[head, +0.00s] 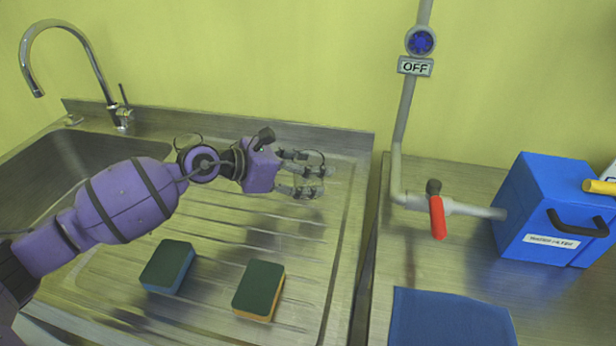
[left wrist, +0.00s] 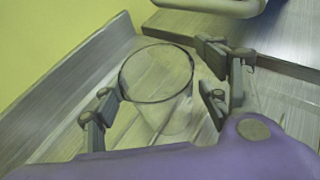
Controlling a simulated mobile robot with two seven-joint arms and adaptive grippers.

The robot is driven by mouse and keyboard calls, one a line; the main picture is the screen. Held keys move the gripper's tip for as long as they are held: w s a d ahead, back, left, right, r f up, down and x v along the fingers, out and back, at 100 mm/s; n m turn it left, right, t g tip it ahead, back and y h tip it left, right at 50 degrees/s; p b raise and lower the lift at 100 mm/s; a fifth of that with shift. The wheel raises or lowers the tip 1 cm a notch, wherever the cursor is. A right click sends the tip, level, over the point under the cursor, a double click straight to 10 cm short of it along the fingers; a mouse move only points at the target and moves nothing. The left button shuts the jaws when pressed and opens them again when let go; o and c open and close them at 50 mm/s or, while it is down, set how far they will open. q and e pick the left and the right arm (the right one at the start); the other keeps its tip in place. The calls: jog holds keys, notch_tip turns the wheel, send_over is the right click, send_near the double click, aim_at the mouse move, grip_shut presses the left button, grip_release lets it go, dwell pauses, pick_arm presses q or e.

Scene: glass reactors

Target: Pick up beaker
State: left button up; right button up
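A clear glass beaker stands on the ribbed steel draining board, and its dark round rim shows in the left wrist view (left wrist: 157,72). In the head view the beaker (head: 309,180) is faint and partly hidden behind my fingers. My left gripper (head: 312,172) reaches in from the left with its fingers at the beaker. In the left wrist view the fingers of this gripper (left wrist: 160,98) are apart, on either side of the beaker. A gap shows between the beaker and the right-hand finger; I cannot tell whether the left-hand finger touches it. My right gripper is not in view.
A green-blue sponge (head: 167,266) and a green-yellow sponge (head: 259,290) lie on the draining board in front. The sink basin (head: 75,170) and faucet (head: 75,27) are left. A pipe with a red valve (head: 437,217), a blue water filter (head: 545,205) and a blue cloth (head: 450,318) are right.

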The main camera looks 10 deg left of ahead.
pick_arm(q)
jog(key=c, duration=0.8)
jog(key=shift+c, duration=0.7)
jog(key=shift+r, duration=0.15)
